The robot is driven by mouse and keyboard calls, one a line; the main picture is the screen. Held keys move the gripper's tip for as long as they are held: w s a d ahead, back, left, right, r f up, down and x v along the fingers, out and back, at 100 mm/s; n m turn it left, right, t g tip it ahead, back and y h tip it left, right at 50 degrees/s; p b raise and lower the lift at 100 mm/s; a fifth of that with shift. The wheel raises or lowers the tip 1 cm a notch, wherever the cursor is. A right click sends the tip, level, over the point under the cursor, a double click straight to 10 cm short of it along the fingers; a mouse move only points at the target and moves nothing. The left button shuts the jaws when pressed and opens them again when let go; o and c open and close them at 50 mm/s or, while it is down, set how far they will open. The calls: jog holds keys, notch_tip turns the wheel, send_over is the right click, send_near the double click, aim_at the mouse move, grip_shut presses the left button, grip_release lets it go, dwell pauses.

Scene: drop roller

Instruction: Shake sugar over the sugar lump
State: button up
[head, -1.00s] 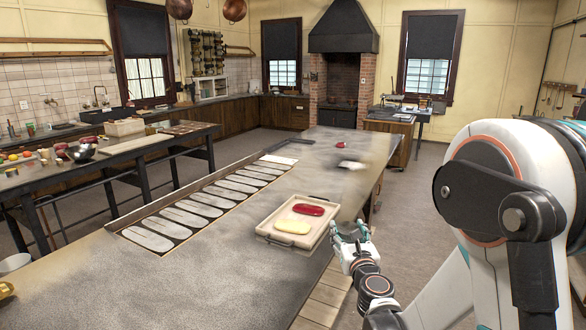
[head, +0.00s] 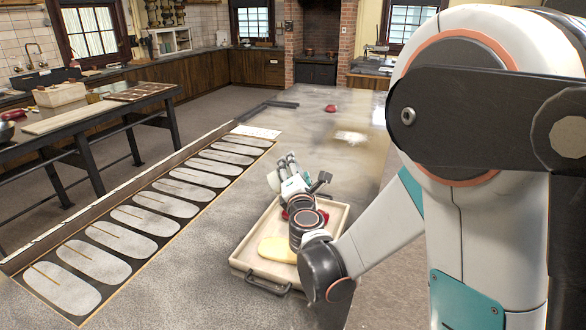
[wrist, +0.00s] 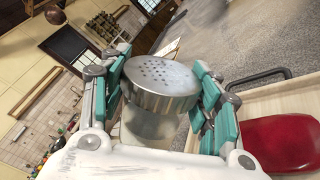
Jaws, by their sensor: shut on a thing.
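My gripper (head: 288,178) is over the far part of a cream tray (head: 247,236) on the worktop. In the wrist view its teal-padded fingers (wrist: 163,92) are shut around a shaker (wrist: 160,80) with a perforated metal lid and a clear, pale body. The head view does not clearly show the shaker. A yellow lump (head: 277,249) lies in the tray. A red lump (head: 291,216) lies behind it, mostly hidden by my arm; it also shows in the wrist view (wrist: 284,143), right of the shaker. I cannot tell which lump is the sugar lump. No falling sugar shows.
A panel of pale oval plates (head: 147,220) lies left of the tray. A small red object (head: 330,108) and a whitish patch (head: 349,137) are farther back on the worktop. A black tray handle (head: 266,286) faces me. A side table (head: 100,115) stands at left.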

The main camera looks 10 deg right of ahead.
notch_tip(320, 180, down, 3)
jog(key=m+b, duration=0.1)
jog(key=m, duration=0.5)
jog(key=shift+a, duration=0.15)
jog(key=shift+s+d+b, duration=0.25)
jog(key=shift+s+d, duration=0.3)
jog(key=shift+d, duration=0.35)
jog(key=shift+s+d+b, duration=0.2)
jog(key=shift+s+d, duration=0.3)
jog(key=shift+d, duration=0.35)
jog(key=shift+w+a, duration=0.55)
jog(key=shift+a, duration=0.35)
jog(key=shift+w+a, duration=0.55)
jog(key=shift+a, duration=0.3)
jog(key=shift+d, duration=0.1)
